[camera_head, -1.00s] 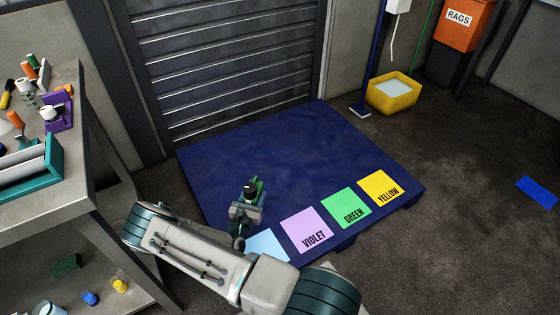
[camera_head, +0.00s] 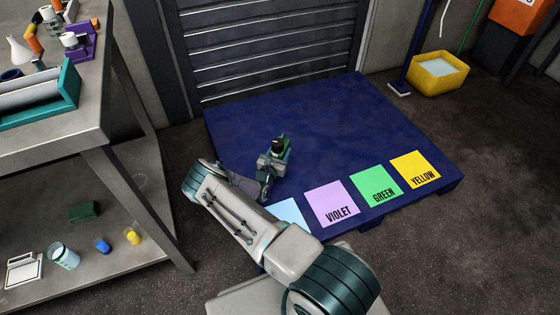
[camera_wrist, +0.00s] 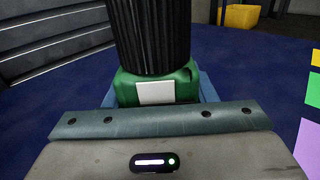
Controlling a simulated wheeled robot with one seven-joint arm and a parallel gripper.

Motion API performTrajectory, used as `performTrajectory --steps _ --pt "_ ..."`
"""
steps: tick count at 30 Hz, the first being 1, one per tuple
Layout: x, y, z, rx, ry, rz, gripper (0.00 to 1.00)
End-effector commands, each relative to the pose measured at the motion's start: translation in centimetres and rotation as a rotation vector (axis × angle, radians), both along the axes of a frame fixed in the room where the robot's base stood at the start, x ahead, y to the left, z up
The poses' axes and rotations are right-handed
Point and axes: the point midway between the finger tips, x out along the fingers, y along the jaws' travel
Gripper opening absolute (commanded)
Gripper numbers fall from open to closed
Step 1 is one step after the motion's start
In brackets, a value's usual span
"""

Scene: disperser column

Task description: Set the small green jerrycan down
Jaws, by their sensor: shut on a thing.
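The small green jerrycan (camera_head: 285,152) has a black cap and is at my gripper (camera_head: 273,160), over the left part of the dark blue pallet (camera_head: 330,110). In the wrist view the jerrycan (camera_wrist: 187,90) shows its large black ribbed cap and a blank pale label, upright just beyond the gripper body. My gripper is shut on it; the fingertips are mostly hidden. Whether the jerrycan's base touches the pallet cannot be told.
Violet (camera_head: 331,203), green (camera_head: 376,187) and yellow (camera_head: 414,169) cards and a partly hidden light blue one line the pallet's front edge. A workbench (camera_head: 60,130) stands at left, a shutter (camera_head: 270,45) behind, a yellow tub (camera_head: 438,73) at back right. The pallet's middle is clear.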

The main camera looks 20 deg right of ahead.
Motion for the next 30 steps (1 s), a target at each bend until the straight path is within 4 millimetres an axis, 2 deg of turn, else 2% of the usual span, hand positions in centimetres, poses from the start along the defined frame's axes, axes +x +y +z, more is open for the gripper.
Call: performTrajectory --steps 4,11,23,24,26,30 --pt "0.2 -0.1 -0.9 -0.001 -0.001 0.000 0.00" --pt "0.2 -0.1 -3.9 -0.001 -0.004 -0.001 0.00" --pt "0.1 -0.1 -4.3 -0.001 -0.003 0.000 0.00" --pt "0.1 -0.1 -4.4 0.000 0.000 0.000 0.56" --pt "0.1 -0.1 -4.3 0.000 0.000 -0.001 0.73" --pt "0.1 -0.1 -4.3 0.000 0.000 -0.001 0.73"
